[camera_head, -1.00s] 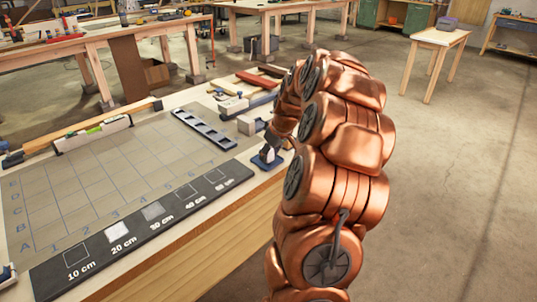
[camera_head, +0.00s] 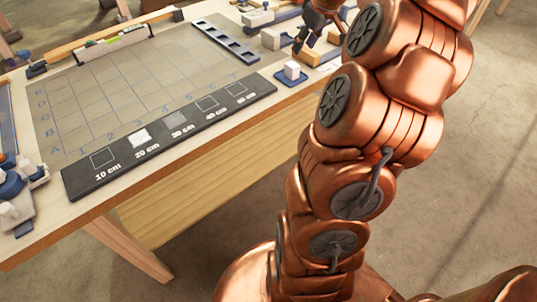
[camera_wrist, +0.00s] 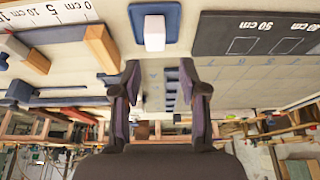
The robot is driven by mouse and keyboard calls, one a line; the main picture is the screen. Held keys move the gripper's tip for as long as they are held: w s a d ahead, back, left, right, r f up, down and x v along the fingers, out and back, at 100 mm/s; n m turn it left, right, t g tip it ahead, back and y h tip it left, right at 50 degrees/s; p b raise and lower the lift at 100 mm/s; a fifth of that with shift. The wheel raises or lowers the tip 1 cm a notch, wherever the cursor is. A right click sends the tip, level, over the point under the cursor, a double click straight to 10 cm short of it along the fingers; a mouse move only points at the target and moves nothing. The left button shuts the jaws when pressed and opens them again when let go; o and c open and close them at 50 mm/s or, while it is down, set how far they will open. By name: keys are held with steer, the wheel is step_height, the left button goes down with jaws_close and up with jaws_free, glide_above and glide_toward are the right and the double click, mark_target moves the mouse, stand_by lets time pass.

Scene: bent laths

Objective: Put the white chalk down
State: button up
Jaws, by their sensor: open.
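The white chalk (camera_head: 292,70) is a small pale block standing upright on a dark blue pad (camera_head: 282,79) near the table's front edge. In the wrist view the chalk (camera_wrist: 154,33) is at the top, on the blue pad (camera_wrist: 172,12), with its whole visible side clear of the fingers. My gripper (camera_head: 306,44) is open and empty, just behind and above the chalk in the head view. In the wrist view its two dark fingers (camera_wrist: 160,82) are apart with nothing between them.
Left of the pad lies a black strip (camera_head: 190,141) with marked squares, beside a grey lettered grid mat (camera_head: 130,95). A dark slotted rack (camera_head: 224,42) is on the mat's far right. A pale block (camera_head: 271,39) stands behind the pad. Floor at right is clear.

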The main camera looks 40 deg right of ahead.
steer(key=s+a+f+n+g+y, duration=0.1)
steer(key=s+a+g, duration=0.15)
steer(key=a, duration=1.05)
steer(key=s+a+f+g, duration=0.1)
steer(key=s+a+f, duration=0.15)
steer(key=a, duration=1.15)
steer(key=s+a+f+g, duration=0.1)
steer(key=s+a+f, duration=0.1)
steer(key=s, duration=0.4)
steer(key=s+a+f+g, duration=0.1)
steer(key=s+a+f, duration=0.1)
steer(key=s+a, duration=0.2)
steer(key=s+a+f+g+h, duration=0.1)
steer(key=s+a+f, duration=0.1)
steer(key=s, duration=0.8)
steer(key=shift+s+a+f+m, duration=0.15)
steer(key=shift+a+m, duration=0.25)
steer(key=shift+a, duration=0.45)
